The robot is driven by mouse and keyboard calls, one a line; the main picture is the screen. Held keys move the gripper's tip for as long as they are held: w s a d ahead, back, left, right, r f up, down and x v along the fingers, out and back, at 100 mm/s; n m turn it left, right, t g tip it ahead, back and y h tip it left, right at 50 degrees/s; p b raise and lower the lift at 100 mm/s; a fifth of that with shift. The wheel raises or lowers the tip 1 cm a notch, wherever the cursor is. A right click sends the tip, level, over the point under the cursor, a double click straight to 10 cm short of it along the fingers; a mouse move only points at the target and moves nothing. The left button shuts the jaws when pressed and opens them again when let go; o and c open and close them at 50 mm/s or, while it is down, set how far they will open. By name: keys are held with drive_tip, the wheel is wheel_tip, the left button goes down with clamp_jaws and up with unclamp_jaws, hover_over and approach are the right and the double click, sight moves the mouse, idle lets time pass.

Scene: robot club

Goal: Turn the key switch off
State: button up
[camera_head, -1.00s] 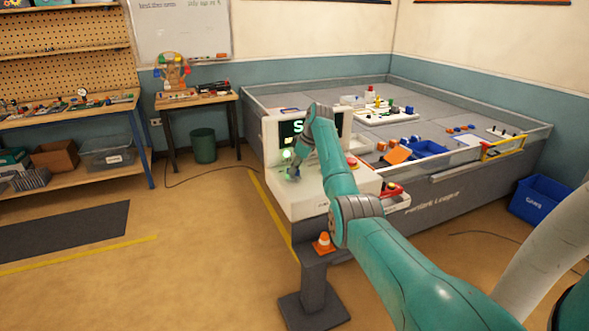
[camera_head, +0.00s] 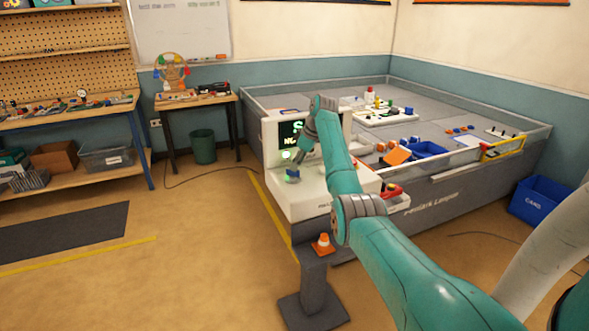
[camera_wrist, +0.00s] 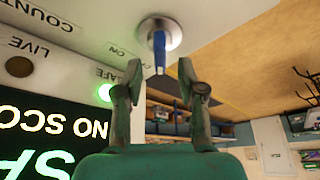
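The key switch (camera_wrist: 160,33) is a round metal collar with a blue key (camera_wrist: 159,52) standing out of it, on the white console (camera_head: 300,204). In the wrist view the key lies between and just beyond the fingertips, apart from both. My gripper (camera_wrist: 161,74) is open and empty. In the head view my gripper (camera_head: 300,157) hangs just above the key switch (camera_head: 292,175), which looks small and dark there. A lamp (camera_wrist: 105,92) by the upside-down word SAFE glows green. The lamp (camera_wrist: 19,66) by LIVE is dark.
The console's dark screen (camera_wrist: 50,135) shows green letters and "NO SCO…", partly cut off, close beside my gripper. A red piece (camera_head: 392,190) sits at the console's right. A walled field table (camera_head: 440,190) stands behind.

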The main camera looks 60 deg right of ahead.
drive_tip(key=a+v, duration=0.1)
drive_tip(key=v, duration=0.7)
drive_tip(key=shift+d+r, duration=0.35)
drive_tip(key=shift+d, duration=0.15)
drive_tip(key=shift+s, duration=0.1)
